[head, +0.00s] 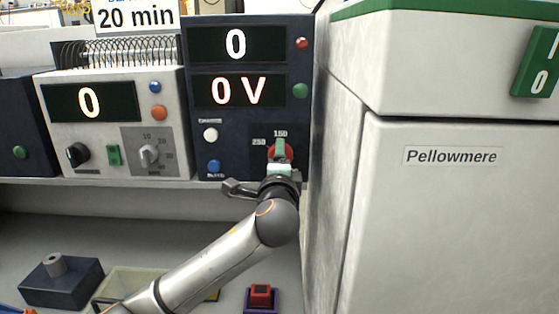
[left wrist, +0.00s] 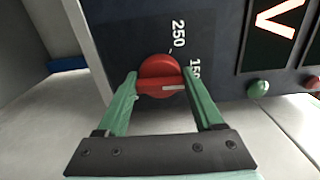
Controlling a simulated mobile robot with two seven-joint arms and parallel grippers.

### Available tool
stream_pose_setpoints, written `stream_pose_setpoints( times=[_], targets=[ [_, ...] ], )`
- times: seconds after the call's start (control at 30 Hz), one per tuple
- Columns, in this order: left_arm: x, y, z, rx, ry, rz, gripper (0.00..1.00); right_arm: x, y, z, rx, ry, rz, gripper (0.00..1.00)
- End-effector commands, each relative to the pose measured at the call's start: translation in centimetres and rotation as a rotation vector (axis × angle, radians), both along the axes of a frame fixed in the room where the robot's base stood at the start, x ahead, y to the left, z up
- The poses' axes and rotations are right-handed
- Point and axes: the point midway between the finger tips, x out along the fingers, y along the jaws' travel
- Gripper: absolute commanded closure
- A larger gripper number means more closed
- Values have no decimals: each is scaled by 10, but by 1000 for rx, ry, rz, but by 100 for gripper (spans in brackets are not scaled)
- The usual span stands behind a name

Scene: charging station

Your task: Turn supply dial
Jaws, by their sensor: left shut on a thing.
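The supply dial (head: 289,152) is a red round knob low on the right of the dark blue power supply panel (head: 194,105). Labels 250 and 150 are printed beside it. My left gripper (head: 281,150) reaches it from below and in front. In the left wrist view the green fingers of my left gripper (left wrist: 160,77) are on both sides of the red dial (left wrist: 158,68), shut on its raised grip. The dial's white line points roughly toward the 150 label. Fingers partly hide the dial in the head view. The supply displays (head: 237,91) read 0 and 0 V. My right gripper is not in view.
A white unit (head: 110,79) with its own display and knobs stands left of the supply. A large white cabinet (head: 455,210) labelled Pellowmere stands close on the right.

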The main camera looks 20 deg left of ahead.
Motion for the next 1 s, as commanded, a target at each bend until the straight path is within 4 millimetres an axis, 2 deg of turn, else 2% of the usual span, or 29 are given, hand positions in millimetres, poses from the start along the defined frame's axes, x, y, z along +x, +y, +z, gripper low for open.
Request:
stream_pose_setpoints(
  times=[0.07,0.1,0.33,0.37,0.73,0.87,1.0],
  targets=[
    [0,-1,-2,1,4,-3,87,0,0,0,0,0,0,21],
    [0,-1,-2,1,4,-3,30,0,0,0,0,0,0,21],
    [0,-1,-1,0,2,-2,4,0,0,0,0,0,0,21],
    [0,-1,-1,0,2,-2,2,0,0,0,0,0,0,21],
    [-6,-3,-1,1,1,-2,2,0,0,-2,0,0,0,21],
    [-23,-8,-2,-1,1,-5,2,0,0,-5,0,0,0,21],
    [-50,-16,-2,-2,1,-6,2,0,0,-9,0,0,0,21]
  ],
)
